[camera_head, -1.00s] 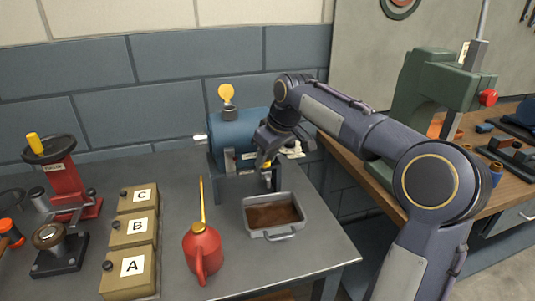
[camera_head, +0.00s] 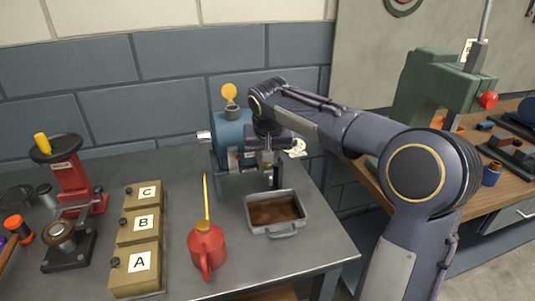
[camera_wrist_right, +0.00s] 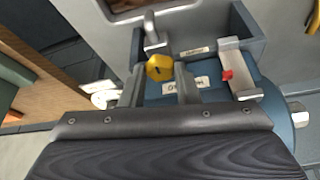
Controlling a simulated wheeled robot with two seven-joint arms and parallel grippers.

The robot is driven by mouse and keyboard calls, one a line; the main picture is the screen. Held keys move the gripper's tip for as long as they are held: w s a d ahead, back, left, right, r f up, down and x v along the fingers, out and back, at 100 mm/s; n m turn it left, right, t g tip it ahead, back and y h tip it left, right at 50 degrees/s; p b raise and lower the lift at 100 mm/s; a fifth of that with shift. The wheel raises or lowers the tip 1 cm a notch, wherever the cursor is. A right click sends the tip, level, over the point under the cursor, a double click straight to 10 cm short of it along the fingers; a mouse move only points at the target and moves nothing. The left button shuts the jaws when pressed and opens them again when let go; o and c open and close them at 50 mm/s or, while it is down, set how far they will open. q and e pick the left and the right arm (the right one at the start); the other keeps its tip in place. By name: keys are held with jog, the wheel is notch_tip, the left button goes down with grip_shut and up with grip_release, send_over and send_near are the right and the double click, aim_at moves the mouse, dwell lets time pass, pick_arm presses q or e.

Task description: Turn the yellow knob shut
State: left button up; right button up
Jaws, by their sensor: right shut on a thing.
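The yellow knob (camera_wrist_right: 159,68) sits on a short grey spout (camera_wrist_right: 151,32) at the lower front of the blue casing (camera_head: 231,135). In the right wrist view, the two fingers of my right gripper (camera_wrist_right: 159,77) stand on either side of the knob and are shut on it. In the head view my right gripper (camera_head: 267,172) is in front of the casing and hides most of the knob. The casing also shows in the right wrist view (camera_wrist_right: 215,92), with a label and a small red part on it. My left gripper is in neither view.
A grey tray with brown contents (camera_head: 291,228) stands just below the gripper. A red oil can (camera_head: 207,247) with a tall spout is to its left, then boxes A (camera_head: 137,265), B and C. A red press (camera_head: 72,180) stands far left.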

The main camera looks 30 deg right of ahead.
dwell(0.4)
jog(key=o, duration=1)
jog(key=shift+c, duration=0.2)
jog(key=v, duration=0.8)
jog(key=shift+p, duration=0.35)
jog(key=shift+a, duration=0.1)
